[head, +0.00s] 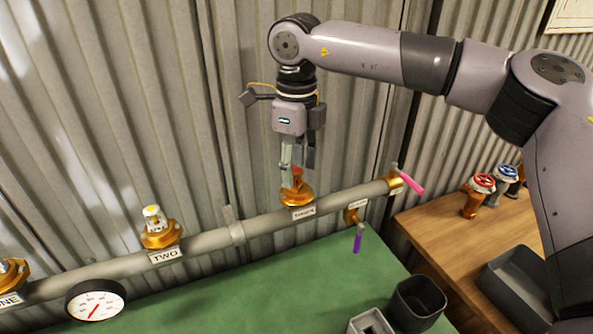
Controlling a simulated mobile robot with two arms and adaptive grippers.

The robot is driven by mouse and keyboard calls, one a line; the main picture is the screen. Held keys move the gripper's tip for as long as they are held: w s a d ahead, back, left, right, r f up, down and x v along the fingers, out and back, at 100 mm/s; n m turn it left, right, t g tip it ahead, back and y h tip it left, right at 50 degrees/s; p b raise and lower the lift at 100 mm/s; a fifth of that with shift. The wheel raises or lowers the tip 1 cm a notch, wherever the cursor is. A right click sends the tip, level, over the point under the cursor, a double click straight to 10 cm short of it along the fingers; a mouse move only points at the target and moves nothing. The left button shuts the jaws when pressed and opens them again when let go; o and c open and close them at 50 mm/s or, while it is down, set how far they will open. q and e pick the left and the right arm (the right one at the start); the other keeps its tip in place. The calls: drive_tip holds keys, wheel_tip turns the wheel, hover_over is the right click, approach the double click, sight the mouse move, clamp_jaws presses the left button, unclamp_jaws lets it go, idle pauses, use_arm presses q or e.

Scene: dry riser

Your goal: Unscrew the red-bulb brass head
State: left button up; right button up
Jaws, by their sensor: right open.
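The red-bulb brass head (297,195) sits upright on the grey pipe (205,240), above the third label. A bit of red shows at its top. My right gripper (297,163) points straight down over it. Its fingers are open, with the tips around or just above the red bulb; I cannot tell if they touch it. The fingers partly hide the bulb. My left gripper is not in view.
A brass head with a pale yellow top (154,228) stands at label TWO, another (12,273) at the left edge. A gauge (96,300), a pink lever (411,181) and a purple lever (358,238) are on the pipe. Dark bins (417,290) and red- and blue-topped valves stand at right.

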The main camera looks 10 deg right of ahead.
sight(296, 181)
drive_tip(key=shift+f, duration=1.35)
clamp_jaws()
drive_tip(key=n+p, duration=0.1)
drive_tip(key=n, duration=0.3)
drive_tip(key=shift+r, duration=0.1)
drive_tip(key=shift+n, duration=0.9)
